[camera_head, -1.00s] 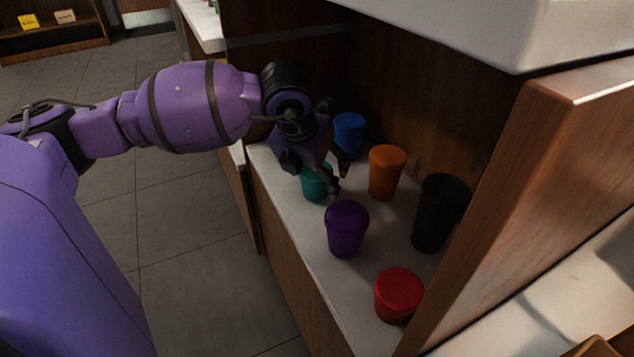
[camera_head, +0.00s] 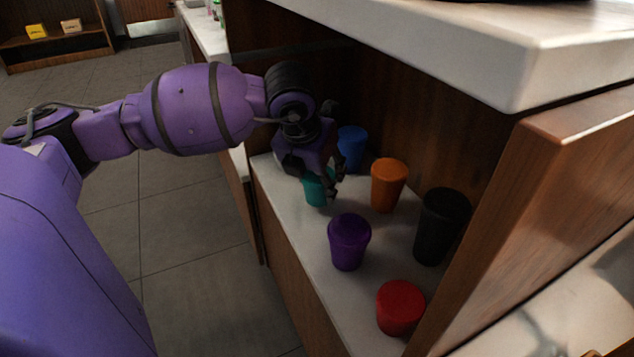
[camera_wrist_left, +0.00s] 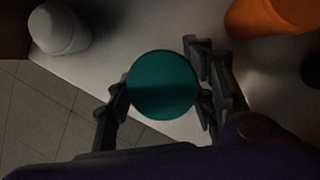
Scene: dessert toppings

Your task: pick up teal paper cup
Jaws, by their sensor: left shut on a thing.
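The teal paper cup (camera_head: 315,191) is upright on the pale shelf in the head view, partly hidden by my left gripper (camera_head: 325,186). In the left wrist view the round teal cup top (camera_wrist_left: 162,85) sits between the two fingers of my left gripper (camera_wrist_left: 165,104). The fingers are closed against its sides. Whether the cup's base touches the shelf is hard to tell. My right gripper is not in view.
On the shelf (camera_head: 300,228) stand a blue cup (camera_head: 351,149), an orange cup (camera_head: 388,184), a purple cup (camera_head: 348,242), a black cup (camera_head: 441,226) and a red cup (camera_head: 401,307). A white cup (camera_wrist_left: 60,28) shows in the left wrist view. A counter (camera_head: 480,50) overhangs the shelf.

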